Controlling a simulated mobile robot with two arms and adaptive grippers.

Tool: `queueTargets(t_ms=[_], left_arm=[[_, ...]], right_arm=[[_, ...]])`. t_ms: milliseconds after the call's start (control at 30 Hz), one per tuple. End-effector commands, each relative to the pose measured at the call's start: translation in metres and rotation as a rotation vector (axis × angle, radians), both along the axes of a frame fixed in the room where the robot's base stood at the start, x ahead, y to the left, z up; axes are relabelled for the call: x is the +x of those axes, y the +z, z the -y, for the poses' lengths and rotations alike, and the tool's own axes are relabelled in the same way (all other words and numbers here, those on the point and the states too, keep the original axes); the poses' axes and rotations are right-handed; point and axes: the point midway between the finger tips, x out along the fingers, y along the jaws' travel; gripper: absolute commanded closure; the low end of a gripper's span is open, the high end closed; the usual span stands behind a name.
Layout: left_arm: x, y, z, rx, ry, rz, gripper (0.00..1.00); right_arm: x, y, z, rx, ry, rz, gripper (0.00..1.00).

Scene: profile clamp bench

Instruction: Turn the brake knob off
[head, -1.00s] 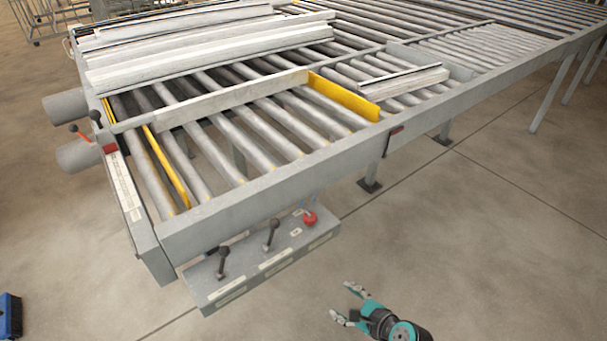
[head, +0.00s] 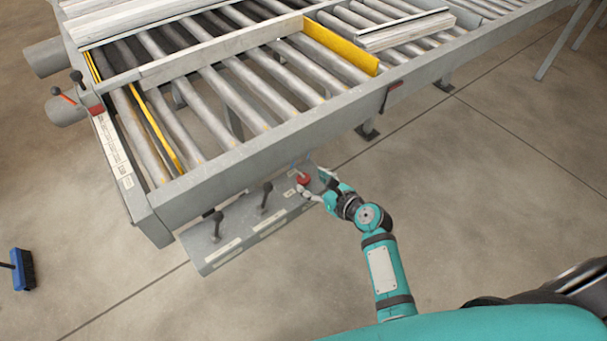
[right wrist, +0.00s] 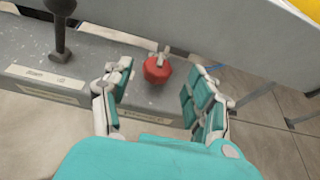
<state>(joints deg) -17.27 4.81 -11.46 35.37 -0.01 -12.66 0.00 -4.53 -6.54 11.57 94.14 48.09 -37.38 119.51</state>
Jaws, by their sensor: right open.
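A red knob (head: 304,180) stands at the right end of a grey control panel (head: 232,246) under the conveyor's front rail. It is the only red knob on the panel; its label is too small to read. In the right wrist view the knob (right wrist: 156,70) shows between and slightly beyond the spread fingers. My right gripper (head: 314,184) is open at the panel's right end, with its fingers on both sides of the knob. No clear contact with it shows. My left gripper is not in view.
Two black levers (head: 265,198) (head: 216,227) stand on the panel left of the knob. The conveyor's front rail (head: 270,145) runs just behind and above the panel. A blue brush (head: 22,270) is on the floor at the left. The floor in front is clear.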

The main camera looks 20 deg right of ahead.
Motion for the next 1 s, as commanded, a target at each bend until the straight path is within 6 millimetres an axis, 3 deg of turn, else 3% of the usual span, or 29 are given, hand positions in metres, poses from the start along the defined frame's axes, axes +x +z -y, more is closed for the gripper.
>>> queueTargets(t_ms=[100, 300, 700, 1000], left_arm=[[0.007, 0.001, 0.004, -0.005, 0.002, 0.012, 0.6], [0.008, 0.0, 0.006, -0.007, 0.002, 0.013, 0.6], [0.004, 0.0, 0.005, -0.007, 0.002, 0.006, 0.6], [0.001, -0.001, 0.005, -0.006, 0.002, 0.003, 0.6]], right_arm=[[0.021, -0.008, -0.007, 0.0, 0.0, 0.0, 0.42], [0.041, -0.018, -0.015, -0.001, 0.002, 0.001, 0.42], [0.046, -0.02, -0.016, -0.001, -0.001, 0.0, 0.42], [0.046, -0.02, -0.017, -0.001, 0.0, 0.0, 0.81]])
